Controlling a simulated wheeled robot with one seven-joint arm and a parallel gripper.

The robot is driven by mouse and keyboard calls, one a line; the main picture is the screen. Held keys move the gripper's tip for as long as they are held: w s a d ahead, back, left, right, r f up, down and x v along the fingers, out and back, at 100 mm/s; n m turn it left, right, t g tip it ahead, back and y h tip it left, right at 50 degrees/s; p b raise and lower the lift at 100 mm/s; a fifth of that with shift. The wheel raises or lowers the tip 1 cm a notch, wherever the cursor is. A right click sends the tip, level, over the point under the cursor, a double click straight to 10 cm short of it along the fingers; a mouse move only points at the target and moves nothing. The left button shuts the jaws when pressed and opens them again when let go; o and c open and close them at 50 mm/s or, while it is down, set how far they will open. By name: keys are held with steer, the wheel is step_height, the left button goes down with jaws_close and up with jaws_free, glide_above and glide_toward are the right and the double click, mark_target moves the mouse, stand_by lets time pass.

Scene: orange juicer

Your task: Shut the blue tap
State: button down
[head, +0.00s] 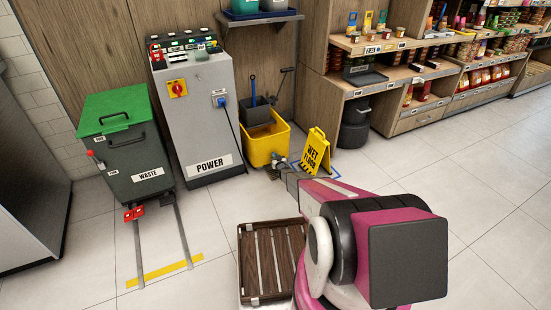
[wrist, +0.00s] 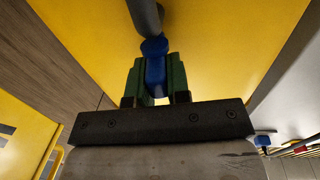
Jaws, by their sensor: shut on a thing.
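The blue tap (wrist: 155,70) shows in the wrist view, on the end of a grey pipe (wrist: 146,15) in front of the yellow bucket wall (wrist: 215,45). My gripper (wrist: 154,62) is shut on the tap, with one green finger on each side of it. In the head view my gripper (head: 280,163) is low at the front right of the yellow bucket (head: 266,142), beside the wet floor sign. The tap's blue handle cannot be made out there. The wrist view does not show clearly how far the tap is turned.
The yellow wet floor sign (head: 317,152) stands just right of my gripper. A grey power cabinet (head: 203,115) and a green-lidded waste bin (head: 127,145) stand to the left. Open floor (head: 440,180) is to the right.

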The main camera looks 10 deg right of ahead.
steer(key=shift+w+a+m+g+h, duration=0.1)
steer(key=shift+a+m+g+h, duration=0.2)
steer(key=shift+m+g+h, duration=1.45)
steer(key=shift+w+a+m+g+h, duration=0.2)
steer(key=shift+m+h, duration=2.1)
steer(key=shift+h, duration=1.75)
steer(key=shift+w+a+m+g+h, duration=0.1)
steer(key=shift+a+m+g+h, duration=0.25)
steer(key=shift+m+g+h, duration=1.4)
steer(key=shift+s+m+t+h, duration=0.1)
steer(key=shift+m+t+h, duration=0.45)
steer(key=shift+h, duration=0.7)
steer(key=c, duration=1.1)
jaws_free()
steer(key=shift+n+t, duration=0.25)
